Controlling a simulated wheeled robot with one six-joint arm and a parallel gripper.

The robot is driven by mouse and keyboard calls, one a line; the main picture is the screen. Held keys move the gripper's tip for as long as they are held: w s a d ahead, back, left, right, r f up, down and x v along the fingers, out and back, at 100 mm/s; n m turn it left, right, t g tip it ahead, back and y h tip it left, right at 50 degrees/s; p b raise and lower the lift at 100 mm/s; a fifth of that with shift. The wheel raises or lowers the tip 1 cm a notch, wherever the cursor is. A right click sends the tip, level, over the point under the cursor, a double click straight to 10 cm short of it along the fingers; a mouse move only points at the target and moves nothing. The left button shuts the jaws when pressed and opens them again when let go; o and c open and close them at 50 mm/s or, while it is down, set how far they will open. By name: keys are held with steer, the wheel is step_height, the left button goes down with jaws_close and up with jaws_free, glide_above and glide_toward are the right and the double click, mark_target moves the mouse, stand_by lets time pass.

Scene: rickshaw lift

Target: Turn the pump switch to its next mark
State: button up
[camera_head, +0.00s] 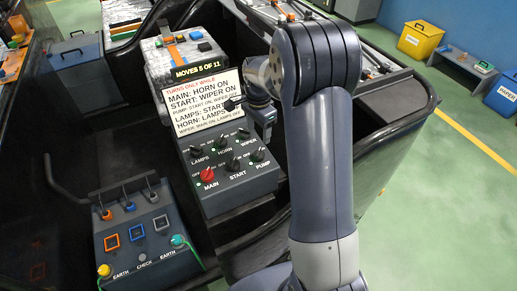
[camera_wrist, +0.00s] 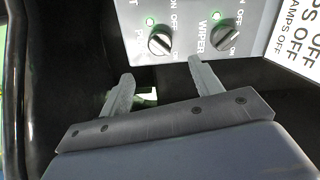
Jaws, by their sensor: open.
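The pump switch (camera_head: 257,155) is a dark round knob at the right end of the front row on the grey switch box (camera_head: 243,183). It also shows in the wrist view (camera_wrist: 160,43), with a green light beside it. I cannot tell surely which mark it points at. The wiper switch (camera_wrist: 223,39) sits next to it. My gripper (camera_wrist: 161,69) is open and empty. In the wrist view its two fingers stand apart below the pump and wiper knobs, touching neither. In the head view my arm hides part of the gripper.
The box also carries lamps, horn, start and red main (camera_head: 207,175) knobs. Behind it a white sign (camera_head: 199,101) lists turning rules, under a "MOVES 5 OF 11" label (camera_head: 198,68). A panel with levers and coloured squares (camera_head: 148,237) stands front left.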

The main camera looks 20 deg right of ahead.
mark_target(259, 151)
step_height(259, 151, down, 11)
steer(key=shift+r, duration=0.2)
stand_by(0.3)
steer(key=c, duration=1)
